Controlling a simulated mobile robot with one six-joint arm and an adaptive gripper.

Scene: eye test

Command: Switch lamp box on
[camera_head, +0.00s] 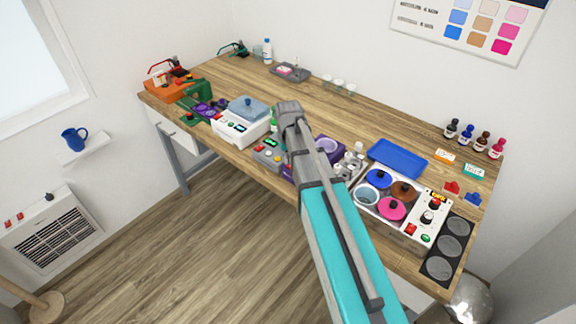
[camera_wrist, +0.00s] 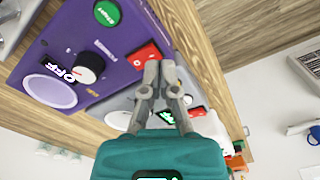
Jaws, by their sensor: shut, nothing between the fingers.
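My gripper (camera_head: 288,107) is over the front middle of the bench in the head view, and it also shows in the wrist view (camera_wrist: 160,68). Its fingers are together and empty. In the wrist view, the fingertips appear beside a red switch (camera_wrist: 143,54) on a purple box (camera_wrist: 60,37); I cannot tell whether they touch. A small grey box (camera_head: 266,158) with a red button and a green display is next to the purple one. It is partly behind the fingers in the wrist view (camera_wrist: 118,106). I cannot read which box is the lamp box.
A white unit (camera_head: 240,129) with a blue lid stands left of the grey box. To the right are a blue tray (camera_head: 398,158), a white unit with coloured pots (camera_head: 391,209) and a black mat (camera_head: 437,268). The bench's middle back is mostly clear.

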